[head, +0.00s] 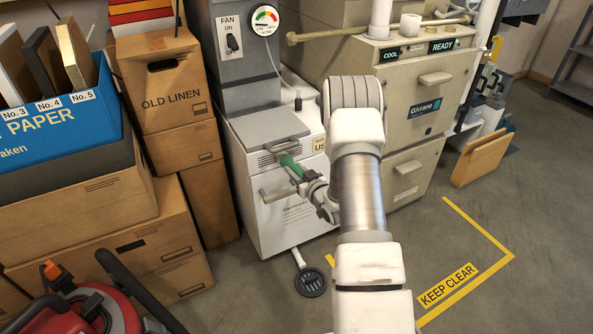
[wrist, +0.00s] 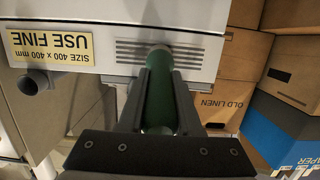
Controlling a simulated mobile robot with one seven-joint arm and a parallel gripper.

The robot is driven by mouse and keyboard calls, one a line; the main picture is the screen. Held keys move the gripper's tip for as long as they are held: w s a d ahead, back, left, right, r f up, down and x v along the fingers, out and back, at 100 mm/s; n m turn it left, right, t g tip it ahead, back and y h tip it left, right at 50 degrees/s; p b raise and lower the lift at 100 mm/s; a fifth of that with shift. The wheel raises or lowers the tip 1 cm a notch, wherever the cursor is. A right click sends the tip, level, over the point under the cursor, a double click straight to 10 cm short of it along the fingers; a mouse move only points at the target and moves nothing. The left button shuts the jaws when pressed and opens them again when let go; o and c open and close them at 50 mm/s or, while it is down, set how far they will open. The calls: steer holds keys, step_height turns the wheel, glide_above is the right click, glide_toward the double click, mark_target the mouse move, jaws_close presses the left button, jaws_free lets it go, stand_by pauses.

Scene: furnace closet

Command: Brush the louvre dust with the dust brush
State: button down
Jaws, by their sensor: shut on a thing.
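The louvre (head: 276,147) is a set of dark slots in the upper front of the pale furnace cabinet (head: 260,175). It also shows in the wrist view (wrist: 130,54). My gripper (head: 303,177) is shut on the green handle of the dust brush (head: 290,164), in front of that panel. In the wrist view the brush (wrist: 160,104) lies between the two fingers and its far end reaches the right part of the louvre. I cannot tell whether it touches. The bristles and any dust cannot be made out.
Cardboard boxes (head: 168,88) stand close on the left, with a red vacuum (head: 85,312) in front. A handle bar (head: 278,193) juts out below the louvre. A round black floor piece (head: 310,282) lies before the cabinet. The floor at right, by the KEEP CLEAR mark (head: 448,285), is free.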

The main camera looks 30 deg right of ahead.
steer(key=a, duration=0.4)
steer(key=shift+s+a+b, duration=0.1)
steer(key=shift+b, duration=0.2)
stand_by(0.6)
steer(key=d+b, duration=0.2)
steer(key=d, duration=0.6)
steer(key=shift+w+d, duration=0.15)
steer(key=shift+w, duration=0.1)
stand_by(0.4)
stand_by(0.3)
steer(key=shift+s+a+b, duration=0.15)
steer(key=shift+a+b, duration=0.15)
steer(key=shift+a, duration=1.95)
steer(key=shift+d, duration=0.15)
